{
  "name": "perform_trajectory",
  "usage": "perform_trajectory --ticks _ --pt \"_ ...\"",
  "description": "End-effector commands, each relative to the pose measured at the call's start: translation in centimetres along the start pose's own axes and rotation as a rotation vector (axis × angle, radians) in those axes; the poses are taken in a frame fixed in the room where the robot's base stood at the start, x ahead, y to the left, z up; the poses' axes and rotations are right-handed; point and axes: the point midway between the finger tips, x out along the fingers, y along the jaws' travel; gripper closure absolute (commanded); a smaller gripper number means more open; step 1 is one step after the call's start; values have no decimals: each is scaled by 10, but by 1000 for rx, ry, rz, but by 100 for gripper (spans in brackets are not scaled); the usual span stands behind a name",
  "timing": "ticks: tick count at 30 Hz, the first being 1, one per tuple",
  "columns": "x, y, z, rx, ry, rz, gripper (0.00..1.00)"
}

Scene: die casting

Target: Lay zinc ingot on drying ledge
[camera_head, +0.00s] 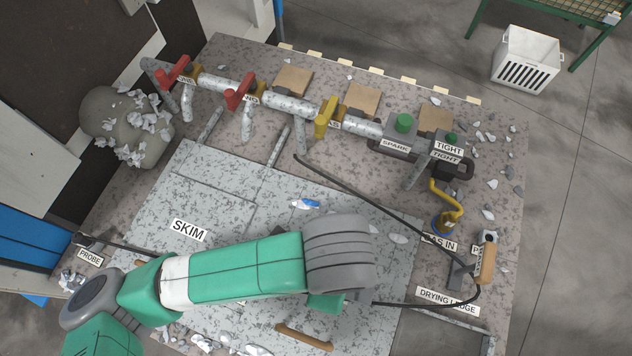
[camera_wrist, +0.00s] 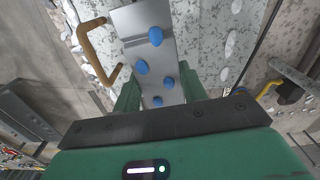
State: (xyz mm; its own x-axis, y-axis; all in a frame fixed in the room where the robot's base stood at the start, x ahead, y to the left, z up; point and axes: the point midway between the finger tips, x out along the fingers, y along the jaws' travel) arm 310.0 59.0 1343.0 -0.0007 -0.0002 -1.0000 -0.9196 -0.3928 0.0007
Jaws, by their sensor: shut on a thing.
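A flat silver bar with several blue spots, which I take as the zinc ingot (camera_wrist: 133,22), is between the green fingers of my gripper (camera_wrist: 159,92) in the wrist view. My gripper is shut on it. In the head view my grey wrist hides most of the gripper (camera_head: 327,302) and the held bar. A small blue and white piece (camera_head: 305,203) shows just above my arm there; I cannot tell whether it is part of the bar. The drying ledge (camera_head: 440,322) is at the lower right, marked by its label (camera_head: 447,300). My gripper is left of it.
A black cable (camera_head: 350,192) crosses the bench and loops near the ledge label. A brown-handled tool (camera_head: 486,262) stands above the ledge. A brown handle (camera_head: 303,337) lies below my gripper. Pipes with red and yellow valves (camera_head: 285,103) run along the back. Loose pale bits are scattered about.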

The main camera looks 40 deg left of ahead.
Motion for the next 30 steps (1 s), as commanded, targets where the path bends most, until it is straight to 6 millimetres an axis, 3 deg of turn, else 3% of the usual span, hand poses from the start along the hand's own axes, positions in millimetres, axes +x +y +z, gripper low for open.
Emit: perform_trajectory --ticks 30 --pt "-1 20 -95 3 1 -2 100"
